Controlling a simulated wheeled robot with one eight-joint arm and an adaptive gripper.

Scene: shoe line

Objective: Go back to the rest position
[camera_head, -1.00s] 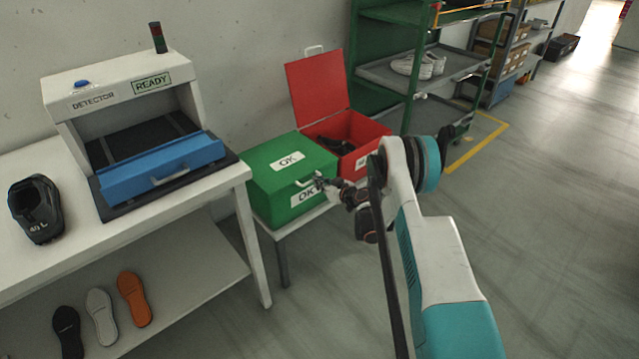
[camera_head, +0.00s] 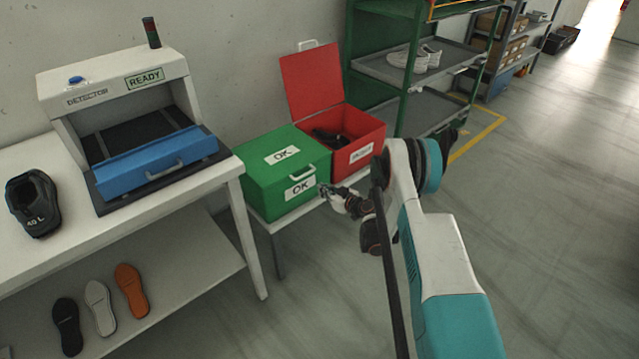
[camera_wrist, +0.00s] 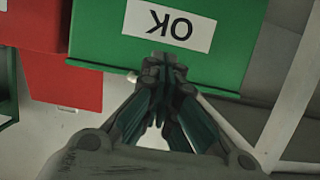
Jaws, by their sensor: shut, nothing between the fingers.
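My gripper (camera_head: 326,190) is shut and empty, just in front of the right part of the green box's front face. In the wrist view my gripper (camera_wrist: 166,62) points at the green box (camera_wrist: 90,35), whose OK label (camera_wrist: 168,26) shows upside down. In the head view the green box (camera_head: 262,190) has its lid closed, with a handle at the front. I cannot tell from the wrist view whether the fingertips touch the box.
An open red box (camera_head: 368,132) with dark items inside stands beside the green one. Left is a white table (camera_head: 40,270) with a detector (camera_head: 110,85) and a black shoe (camera_head: 33,205). A green shelf rack (camera_head: 400,75) stands behind. Floor on the right is clear.

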